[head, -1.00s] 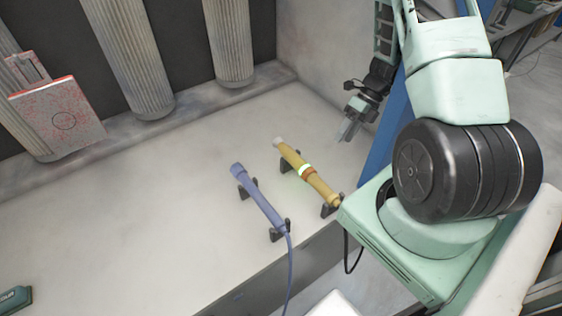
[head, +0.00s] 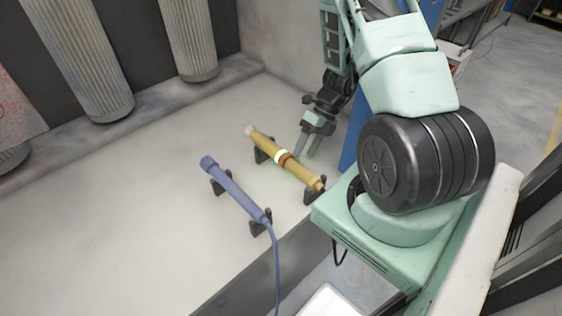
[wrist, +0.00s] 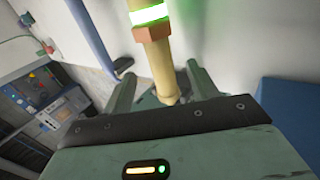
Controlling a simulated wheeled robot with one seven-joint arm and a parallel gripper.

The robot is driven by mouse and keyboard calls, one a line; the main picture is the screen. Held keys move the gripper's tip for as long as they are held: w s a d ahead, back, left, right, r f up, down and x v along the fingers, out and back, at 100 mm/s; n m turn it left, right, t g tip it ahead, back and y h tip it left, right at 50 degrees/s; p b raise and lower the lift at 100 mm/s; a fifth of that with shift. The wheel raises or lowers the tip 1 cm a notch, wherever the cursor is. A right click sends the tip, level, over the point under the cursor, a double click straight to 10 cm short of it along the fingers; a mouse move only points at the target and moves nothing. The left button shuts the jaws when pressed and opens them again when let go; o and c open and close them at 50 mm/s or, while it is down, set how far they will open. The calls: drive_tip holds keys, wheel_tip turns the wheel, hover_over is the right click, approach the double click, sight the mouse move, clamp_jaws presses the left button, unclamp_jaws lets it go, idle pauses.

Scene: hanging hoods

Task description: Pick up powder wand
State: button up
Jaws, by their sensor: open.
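A yellow wand (head: 300,171) with a glowing green ring and a red-orange band rests across two dark holders on the pale surface. A blue-violet wand (head: 235,193) with a cable lies on its own two holders to its left. Neither wand has a readable label, so I cannot tell by name which is the powder wand. My gripper (head: 312,138) is open and empty, just beyond the yellow wand at upper right, fingers pointing down. In the wrist view, the yellow wand (wrist: 160,65) shows beyond and between my gripper's fingers (wrist: 160,80); contact is not visible.
Ribbed grey columns (head: 193,45) hang over the back of the surface. A pale wall (head: 285,40) stands behind my gripper, with a blue panel (head: 358,135) at its right. The surface left of the wands is clear.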

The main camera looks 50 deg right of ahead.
drive_tip(key=shift+b+x, duration=2.6)
drive_tip(key=shift+x, duration=0.4)
drive_tip(key=shift+r, duration=0.1)
drive_tip(key=c, duration=1.2)
drive_tip(key=shift+r, duration=0.1)
drive_tip(key=shift+c, duration=0.2)
wheel_tip(320, 180, up, 9)
drive_tip(key=shift+r, duration=0.2)
wheel_tip(320, 180, up, 5)
drive_tip(key=p, duration=0.6)
hover_over(298, 163)
drive_tip(key=shift+r, duration=0.2)
